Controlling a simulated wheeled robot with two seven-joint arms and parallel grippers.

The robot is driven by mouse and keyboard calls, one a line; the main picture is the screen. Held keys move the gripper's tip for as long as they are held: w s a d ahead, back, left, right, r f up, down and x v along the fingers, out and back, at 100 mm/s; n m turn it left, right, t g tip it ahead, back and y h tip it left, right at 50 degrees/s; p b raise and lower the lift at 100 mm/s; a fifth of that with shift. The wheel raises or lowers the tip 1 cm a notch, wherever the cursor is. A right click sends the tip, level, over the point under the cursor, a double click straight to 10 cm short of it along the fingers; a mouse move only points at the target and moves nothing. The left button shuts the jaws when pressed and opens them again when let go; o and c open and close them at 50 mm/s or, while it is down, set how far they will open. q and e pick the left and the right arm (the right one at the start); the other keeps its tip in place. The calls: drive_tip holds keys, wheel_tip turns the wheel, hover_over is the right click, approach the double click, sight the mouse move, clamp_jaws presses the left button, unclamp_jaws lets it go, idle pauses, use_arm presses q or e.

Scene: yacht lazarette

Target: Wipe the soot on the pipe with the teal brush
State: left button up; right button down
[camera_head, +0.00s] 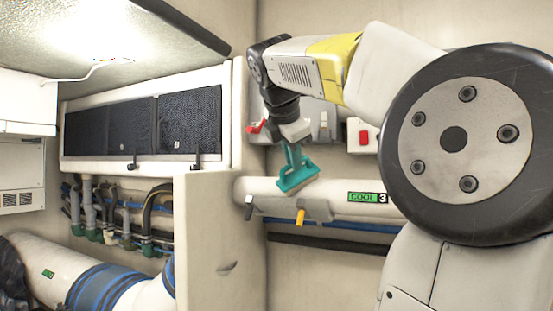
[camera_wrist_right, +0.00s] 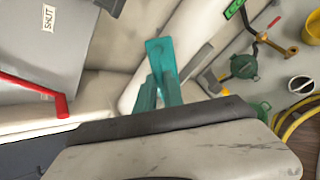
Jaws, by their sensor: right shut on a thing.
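The teal brush (camera_head: 297,176) hangs head down from my right gripper (camera_head: 292,138), which is shut on its handle. The brush head is at the upper side of the cream pipe (camera_head: 345,192), near its left end. I cannot tell whether it touches the pipe. In the right wrist view the teal brush (camera_wrist_right: 160,52) points away from the gripper body, beside the pale pipe (camera_wrist_right: 190,35). I cannot make out soot on the pipe; the brush may hide it. My left gripper is not in view.
A green "COOL 3" label (camera_head: 367,197) is on the pipe. A grey bracket (camera_head: 285,208) with a yellow handle (camera_head: 300,216) sits below the brush. A cream partition (camera_head: 215,240) stands left. A red lever (camera_wrist_right: 45,95) and green valve (camera_wrist_right: 243,66) show in the wrist view.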

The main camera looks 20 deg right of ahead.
drive_tip(key=shift+w+a+r, duration=0.15)
drive_tip(key=shift+w+a, duration=1.15)
drive_tip(key=shift+w, duration=0.05)
drive_tip(key=shift+w+a, duration=1)
drive_tip(key=shift+w, duration=0.25)
drive_tip(key=shift+w+r+v, duration=0.1)
drive_tip(key=shift+w+v, duration=0.05)
drive_tip(key=shift+v, duration=0.8)
drive_tip(key=shift+w+r+v, duration=0.1)
drive_tip(key=shift+w+v, duration=0.05)
drive_tip(key=shift+v, duration=0.8)
drive_tip(key=shift+w+r+v, duration=0.1)
drive_tip(key=shift+w+v, duration=0.05)
drive_tip(key=shift+v, duration=0.8)
drive_tip(key=shift+a, duration=0.15)
drive_tip(key=v, duration=0.3)
drive_tip(key=shift+w+r, duration=0.15)
drive_tip(key=shift+w, duration=0.05)
